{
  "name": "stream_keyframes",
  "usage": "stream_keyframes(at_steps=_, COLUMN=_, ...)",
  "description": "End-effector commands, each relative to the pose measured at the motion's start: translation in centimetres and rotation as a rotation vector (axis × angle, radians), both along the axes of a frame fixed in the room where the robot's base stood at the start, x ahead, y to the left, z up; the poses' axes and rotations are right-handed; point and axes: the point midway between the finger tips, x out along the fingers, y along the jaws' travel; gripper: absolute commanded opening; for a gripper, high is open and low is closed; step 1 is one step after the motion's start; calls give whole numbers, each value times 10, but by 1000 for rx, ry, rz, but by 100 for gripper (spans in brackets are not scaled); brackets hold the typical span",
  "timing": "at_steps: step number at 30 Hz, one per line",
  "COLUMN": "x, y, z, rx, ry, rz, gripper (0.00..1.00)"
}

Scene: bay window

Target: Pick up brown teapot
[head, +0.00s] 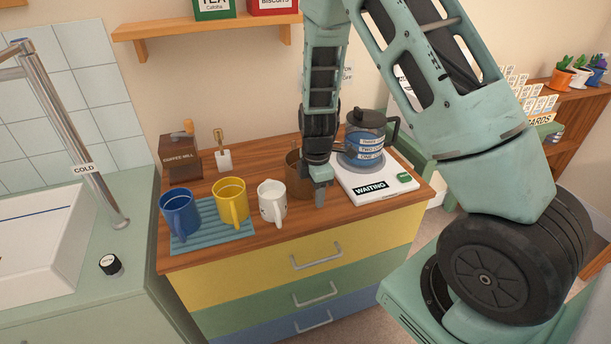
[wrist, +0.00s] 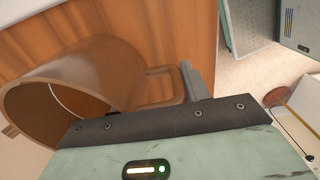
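The brown teapot (head: 295,170) stands on the wooden top of the drawer cabinet (head: 240,247), between the white mug and the white warming plate. In the head view my gripper hides much of it. In the wrist view the teapot (wrist: 110,75) is a brown, round-bodied vessel with an open top and an angular handle (wrist: 155,92). My gripper (head: 320,198) points down at the teapot's right side. In the wrist view my gripper's fingers (wrist: 195,82) are beside the handle's outer end. I cannot tell whether they touch it or how far apart they are.
A white mug (head: 272,203) stands close left; yellow (head: 230,202) and blue (head: 180,214) mugs stand on a teal mat. A glass jug (head: 364,145) sits on the warming plate (head: 378,186), close right. A coffee mill (head: 180,160) stands behind. A shelf (head: 210,30) hangs above.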

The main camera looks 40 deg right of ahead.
Motion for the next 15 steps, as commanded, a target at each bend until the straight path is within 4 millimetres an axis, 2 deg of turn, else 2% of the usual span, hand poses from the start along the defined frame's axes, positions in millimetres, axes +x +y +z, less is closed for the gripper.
stream_keyframes(at_steps=1, x=0, y=0, z=0, rx=0, ry=1, rz=0, gripper=8)
stream_keyframes(at_steps=2, x=0, y=0, z=0, rx=0, ry=1, rz=0, gripper=0)
stream_keyframes(at_steps=11, x=1, y=0, z=3, rx=0, ry=-3, rz=0, gripper=0)
stream_keyframes(at_steps=15, x=2, y=0, z=14, rx=0, ry=-7, rz=0, gripper=0)
